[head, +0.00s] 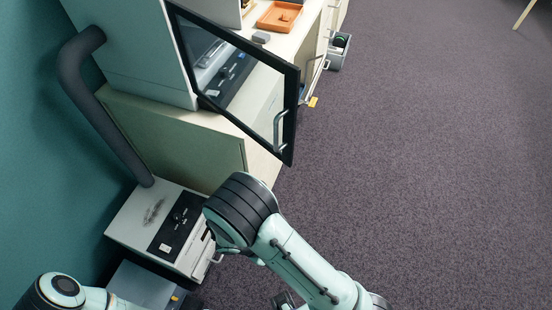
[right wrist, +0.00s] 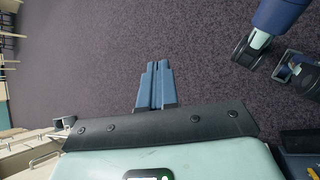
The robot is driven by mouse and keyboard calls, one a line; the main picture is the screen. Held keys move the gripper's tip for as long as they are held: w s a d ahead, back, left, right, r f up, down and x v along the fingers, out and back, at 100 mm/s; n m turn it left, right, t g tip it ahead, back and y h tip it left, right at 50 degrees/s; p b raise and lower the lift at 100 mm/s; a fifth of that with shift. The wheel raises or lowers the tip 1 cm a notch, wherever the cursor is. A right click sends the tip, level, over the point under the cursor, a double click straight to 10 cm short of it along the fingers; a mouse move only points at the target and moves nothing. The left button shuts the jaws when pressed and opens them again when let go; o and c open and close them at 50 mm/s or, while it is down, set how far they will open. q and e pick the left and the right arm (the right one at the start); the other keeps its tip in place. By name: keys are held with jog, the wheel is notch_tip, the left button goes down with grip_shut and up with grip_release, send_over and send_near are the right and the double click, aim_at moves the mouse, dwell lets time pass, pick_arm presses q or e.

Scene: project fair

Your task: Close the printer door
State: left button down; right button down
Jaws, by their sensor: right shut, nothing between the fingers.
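The printer door (head: 289,112) is a dark-framed clear panel with a grey bar handle (head: 279,131). In the head view it stands open, swung out from the pale printer cabinet (head: 131,52) past the counter edge. My right gripper (right wrist: 156,70) shows in the right wrist view, its blue fingers shut together and empty above the carpet, apart from the door. In the head view my right arm (head: 308,268) bends below the door, and its gripper cannot be made out. My left arm (head: 62,288) shows at the lower left; its gripper is out of view.
A dark hose (head: 78,88) runs down to a grey-white box unit (head: 150,212) beside the counter. An orange tray (head: 279,16) lies on the counter. A grey bin (head: 338,52) stands further along. The carpet (head: 430,150) at right is clear.

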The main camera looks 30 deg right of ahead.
jog(key=w+a+r+t+h, duration=0.2)
jog(key=w+r+t+h, duration=0.4)
jog(key=r, duration=0.6)
jog(key=m+t+h, duration=0.2)
jog(key=t+h, duration=0.1)
send_near(285, 152)
jog(key=p+x, duration=0.1)
jog(key=x, duration=0.6)
jog(key=shift+s, duration=0.1)
